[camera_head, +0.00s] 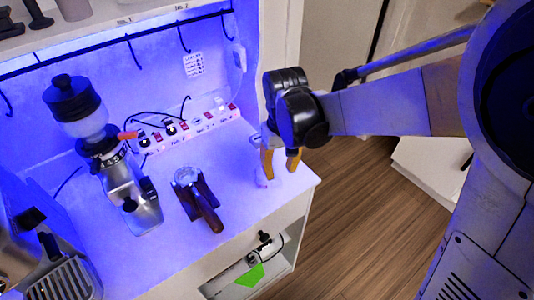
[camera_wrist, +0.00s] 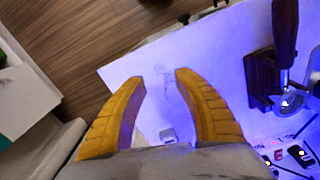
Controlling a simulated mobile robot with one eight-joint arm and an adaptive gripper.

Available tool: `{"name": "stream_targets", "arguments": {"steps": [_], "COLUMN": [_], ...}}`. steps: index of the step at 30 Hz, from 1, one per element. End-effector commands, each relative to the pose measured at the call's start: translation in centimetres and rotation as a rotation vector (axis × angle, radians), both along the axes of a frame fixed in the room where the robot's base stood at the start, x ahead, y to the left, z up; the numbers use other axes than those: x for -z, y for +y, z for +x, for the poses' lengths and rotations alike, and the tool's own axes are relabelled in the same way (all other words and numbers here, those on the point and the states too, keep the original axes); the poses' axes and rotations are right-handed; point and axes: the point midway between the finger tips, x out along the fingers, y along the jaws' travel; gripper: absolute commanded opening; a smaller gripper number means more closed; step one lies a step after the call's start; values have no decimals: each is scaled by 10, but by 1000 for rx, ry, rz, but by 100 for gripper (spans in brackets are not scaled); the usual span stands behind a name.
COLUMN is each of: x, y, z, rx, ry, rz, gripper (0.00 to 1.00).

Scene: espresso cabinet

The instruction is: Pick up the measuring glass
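The measuring glass (camera_head: 262,179) looks like a small, clear, faint shape on the white counter near its right end, partly hidden by my gripper. In the wrist view a faint see-through outline, likely the glass (camera_wrist: 166,84), shows at the gap between my fingertips. My gripper (camera_head: 280,169) points down over the counter with its two yellow fingers apart. In the wrist view my gripper (camera_wrist: 160,77) is open, and neither finger clearly touches the glass. I cannot tell how deep the glass sits between the fingers.
A portafilter (camera_head: 206,207) on a dark stand is left of my gripper, with a grinder (camera_head: 130,185) further left. A power strip (camera_head: 190,132) with cables lies along the back wall. The counter (camera_head: 245,222) ends close by on the right, above wooden floor.

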Motion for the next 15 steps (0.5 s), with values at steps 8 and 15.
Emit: {"name": "stream_targets", "arguments": {"steps": [8,15], "x": [24,61], "y": [-1,-3], "z": [-1,-3], "rx": [1,1], "ry": [-1,-2], "rz": [0,1], "gripper": [37,37]}}
